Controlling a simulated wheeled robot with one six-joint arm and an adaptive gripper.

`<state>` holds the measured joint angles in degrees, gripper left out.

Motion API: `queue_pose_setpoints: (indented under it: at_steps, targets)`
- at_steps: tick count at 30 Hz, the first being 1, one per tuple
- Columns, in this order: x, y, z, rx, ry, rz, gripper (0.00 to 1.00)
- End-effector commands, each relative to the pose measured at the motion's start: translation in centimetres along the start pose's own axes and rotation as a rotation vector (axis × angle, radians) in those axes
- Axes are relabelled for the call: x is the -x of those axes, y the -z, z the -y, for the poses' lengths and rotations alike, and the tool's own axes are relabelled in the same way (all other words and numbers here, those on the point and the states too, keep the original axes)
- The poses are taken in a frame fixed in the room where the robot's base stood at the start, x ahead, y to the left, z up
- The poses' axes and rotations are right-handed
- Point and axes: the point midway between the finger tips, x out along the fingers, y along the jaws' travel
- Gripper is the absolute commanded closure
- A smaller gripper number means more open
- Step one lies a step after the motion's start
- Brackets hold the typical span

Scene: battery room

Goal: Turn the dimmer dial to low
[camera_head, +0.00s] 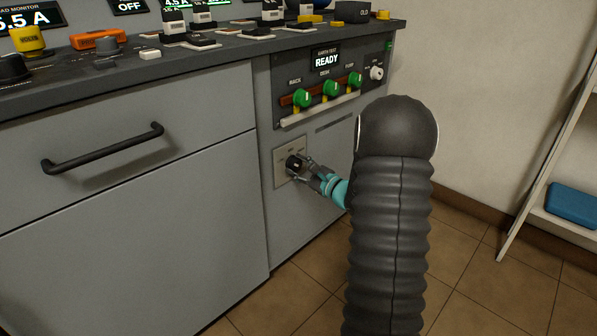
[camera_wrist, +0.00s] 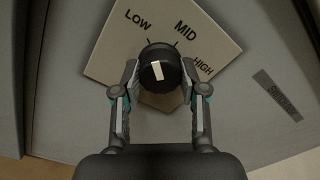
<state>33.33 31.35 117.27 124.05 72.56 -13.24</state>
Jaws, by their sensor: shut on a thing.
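The dimmer dial (camera_wrist: 158,68) is a black ribbed knob with a white pointer bar, on a beige plate (camera_wrist: 108,65) marked LOW, MID and HIGH. In the wrist view the bar is nearly upright, its upper end leaning slightly left towards the LOW tick. I cannot tell whether it lines up exactly with that tick. My gripper (camera_wrist: 161,76) is shut on the dial, one finger on each side. In the head view the dial (camera_head: 293,163) and plate (camera_head: 281,168) are on the cabinet front, with my gripper (camera_head: 302,166) at the dial.
Above the plate is a panel with green knobs (camera_head: 331,88) and a READY display (camera_head: 326,58). A drawer with a black handle (camera_head: 103,150) is to the left. The worktop (camera_head: 120,72) holds many small items. A shelf with a blue box (camera_head: 573,203) stands at right.

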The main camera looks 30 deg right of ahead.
Motion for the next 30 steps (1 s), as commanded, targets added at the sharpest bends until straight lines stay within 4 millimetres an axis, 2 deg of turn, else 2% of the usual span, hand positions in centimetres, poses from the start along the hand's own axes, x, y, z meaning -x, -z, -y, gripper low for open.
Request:
queue_pose_setpoints:
  at_steps: [10, 27, 28, 30]
  targets:
    - [-0.02, 0.0, 0.06, 0.156, -0.001, 0.004, 0.92]
    - [-0.02, -0.01, 0.06, 0.19, -0.001, 0.005, 0.92]
    - [-0.02, -0.01, 0.06, 0.19, -0.001, 0.005, 0.55]
    - [-0.02, 0.0, 0.06, 0.19, -0.001, 0.005, 0.38]
